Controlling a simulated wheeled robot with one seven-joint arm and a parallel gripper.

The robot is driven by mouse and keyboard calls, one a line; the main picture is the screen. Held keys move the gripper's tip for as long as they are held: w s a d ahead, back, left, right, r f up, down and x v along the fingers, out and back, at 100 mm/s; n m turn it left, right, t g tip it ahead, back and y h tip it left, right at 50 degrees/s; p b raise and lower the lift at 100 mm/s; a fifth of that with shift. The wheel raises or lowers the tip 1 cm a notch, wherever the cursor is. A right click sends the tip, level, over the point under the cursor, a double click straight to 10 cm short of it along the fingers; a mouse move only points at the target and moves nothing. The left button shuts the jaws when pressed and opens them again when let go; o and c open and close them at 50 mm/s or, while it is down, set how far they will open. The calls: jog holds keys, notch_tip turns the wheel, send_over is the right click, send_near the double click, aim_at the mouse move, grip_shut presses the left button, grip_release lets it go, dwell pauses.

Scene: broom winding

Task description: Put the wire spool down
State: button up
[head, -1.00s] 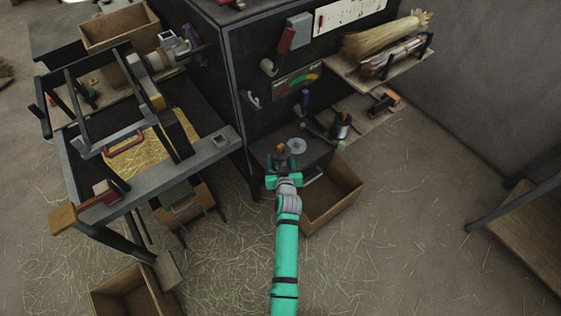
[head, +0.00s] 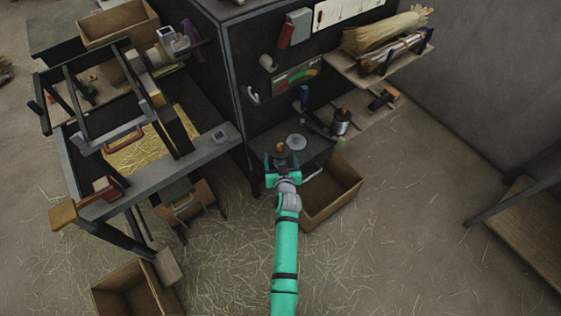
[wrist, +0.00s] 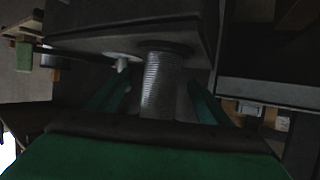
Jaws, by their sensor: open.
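The wire spool (wrist: 161,85) shows in the wrist view as a silvery ribbed cylinder with a dark flange against a dark flat surface. My gripper (wrist: 155,100) is open, with one green finger on each side of the spool and a dark gap beside it. In the head view my gripper (head: 281,163) is at the front of the low dark shelf (head: 318,150) of the cabinet. The spool's brownish top (head: 281,148) shows between the fingers. Its base is hidden in the head view, so I cannot fully tell how it rests.
A pale disc (head: 296,142) lies on the shelf just behind the spool. Another spool-like item (head: 341,122) stands farther right. An open wooden box (head: 332,190) is on the floor right of my gripper. A metal-framed workbench (head: 150,160) stands at the left.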

jog(key=s+d+r+h, duration=0.1)
jog(key=s+r, duration=0.2)
jog(key=s, duration=1.3)
jog(key=s+d+r, duration=0.1)
jog(key=s+r, duration=0.2)
jog(key=s, duration=1.3)
jog(key=s+a+r+m+t, duration=0.1)
jog(key=s+a+r+t, duration=0.1)
jog(key=s+r, duration=1.1)
jog(key=v, duration=0.3)
